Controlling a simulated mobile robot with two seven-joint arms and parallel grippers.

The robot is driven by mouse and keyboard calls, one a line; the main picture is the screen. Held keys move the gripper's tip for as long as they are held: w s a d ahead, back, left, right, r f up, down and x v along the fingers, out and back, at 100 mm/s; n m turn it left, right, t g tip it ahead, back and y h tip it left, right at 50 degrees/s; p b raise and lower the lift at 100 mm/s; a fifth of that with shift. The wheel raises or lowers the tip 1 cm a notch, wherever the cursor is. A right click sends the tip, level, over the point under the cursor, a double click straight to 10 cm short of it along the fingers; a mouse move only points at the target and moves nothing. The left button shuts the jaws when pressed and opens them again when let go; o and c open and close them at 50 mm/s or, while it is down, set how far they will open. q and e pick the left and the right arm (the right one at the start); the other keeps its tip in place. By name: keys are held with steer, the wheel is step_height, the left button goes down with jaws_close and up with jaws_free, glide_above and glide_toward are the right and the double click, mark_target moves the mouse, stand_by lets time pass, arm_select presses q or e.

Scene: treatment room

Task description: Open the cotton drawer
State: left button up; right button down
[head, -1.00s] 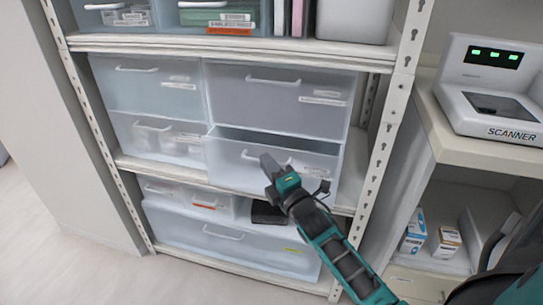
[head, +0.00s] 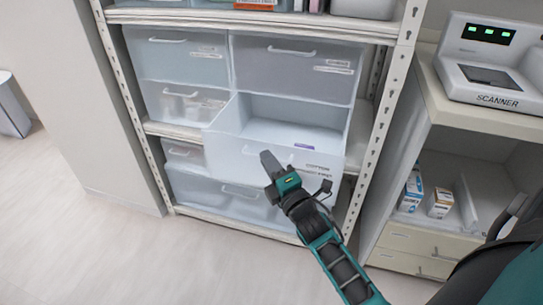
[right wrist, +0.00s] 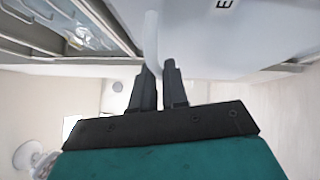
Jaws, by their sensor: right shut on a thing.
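The cotton drawer (head: 230,150) is a translucent white drawer at the lower right of the middle shelf's drawer block. My right gripper (head: 268,165) is at the drawer's front. In the right wrist view, the gripper (right wrist: 158,75) is shut on the white handle (right wrist: 151,42), which stands between its fingers. My left gripper is not in view.
Other closed drawers (head: 290,75) sit above and to the left in the white metal rack (head: 375,110). A scanner (head: 490,70) stands on a counter at right, with small boxes (head: 440,203) on a shelf below. The floor in front is clear.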

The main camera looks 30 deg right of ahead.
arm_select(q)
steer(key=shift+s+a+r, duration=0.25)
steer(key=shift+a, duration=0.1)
arm_select(e)
steer(key=shift+s+a, duration=0.6)
steer(key=shift+a, duration=0.15)
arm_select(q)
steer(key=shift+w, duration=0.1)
arm_select(e)
steer(key=c, duration=1.2)
jaws_free()
